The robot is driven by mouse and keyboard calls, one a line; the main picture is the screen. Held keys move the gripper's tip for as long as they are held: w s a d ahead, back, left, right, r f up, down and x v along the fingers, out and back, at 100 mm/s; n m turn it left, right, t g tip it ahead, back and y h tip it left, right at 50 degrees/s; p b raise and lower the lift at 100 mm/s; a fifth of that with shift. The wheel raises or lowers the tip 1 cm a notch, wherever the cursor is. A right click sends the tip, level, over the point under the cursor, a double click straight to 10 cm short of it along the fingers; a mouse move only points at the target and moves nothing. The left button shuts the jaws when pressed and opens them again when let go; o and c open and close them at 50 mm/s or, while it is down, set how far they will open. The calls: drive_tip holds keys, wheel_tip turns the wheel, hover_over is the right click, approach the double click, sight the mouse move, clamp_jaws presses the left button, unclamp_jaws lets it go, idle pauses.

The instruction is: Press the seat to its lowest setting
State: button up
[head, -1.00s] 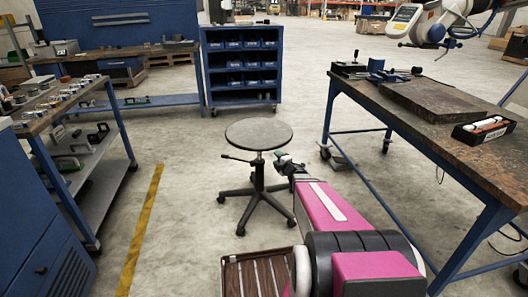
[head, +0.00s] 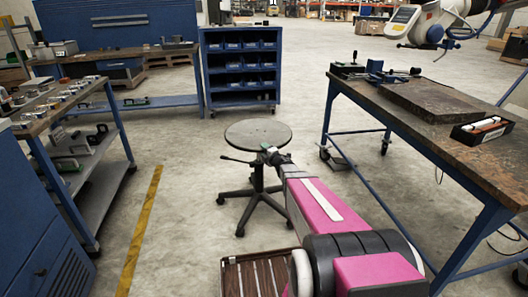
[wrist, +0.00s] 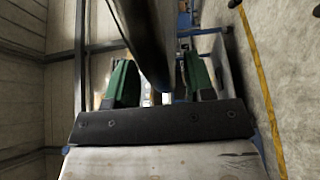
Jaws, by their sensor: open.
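The stool has a round, flat dark-grey seat (head: 258,132) on a black column with a five-legged castor base (head: 256,197). A thin lever (head: 236,159) sticks out to the left under the seat. My gripper (head: 269,150) is at the near right edge of the seat, its fingers small and partly merged with the seat there. In the wrist view, which is turned sideways, the two green-padded fingers (wrist: 160,75) stand apart. A dark band, the seat's edge (wrist: 148,35), runs between them. I cannot tell whether either finger touches it.
A blue bin rack (head: 241,68) is behind the stool. A shelf cart (head: 70,135) is at the left, beside a yellow floor line (head: 140,230). The floor around the stool is clear.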

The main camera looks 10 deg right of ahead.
drive_tip(key=shift+w+a, duration=0.1)
drive_tip(key=shift+w, duration=0.2)
drive_tip(key=shift+c, duration=0.3)
clamp_jaws()
wheel_tip(320, 180, down, 11)
drive_tip(key=shift+r, duration=0.15)
drive_tip(key=shift+o, duration=0.3)
unclamp_jaws()
